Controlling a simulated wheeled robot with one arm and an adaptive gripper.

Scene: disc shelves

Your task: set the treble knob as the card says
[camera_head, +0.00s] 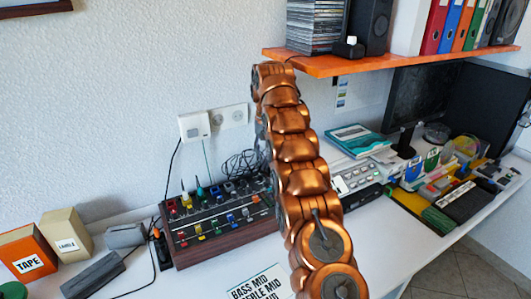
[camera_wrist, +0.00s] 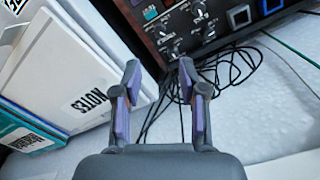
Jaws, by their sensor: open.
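The dark control panel with wooden sides (camera_head: 218,222) stands on the desk left of my arm and carries many coloured knobs and sliders. In the wrist view a dark panel (camera_wrist: 185,28) with several round black knobs (camera_wrist: 170,30) shows at the top. Its labels are too small to read, so I cannot tell which is treble. My gripper (camera_wrist: 159,72) is open and empty, short of the panel, above loose cables.
A white "NOTES" block (camera_wrist: 80,85) is close left of my gripper, with black cables (camera_wrist: 230,70) to the right. A silver device (camera_head: 355,182) stands right of my arm. An orange shelf (camera_head: 390,60) hangs above. Boxes (camera_head: 32,255) stand at the left.

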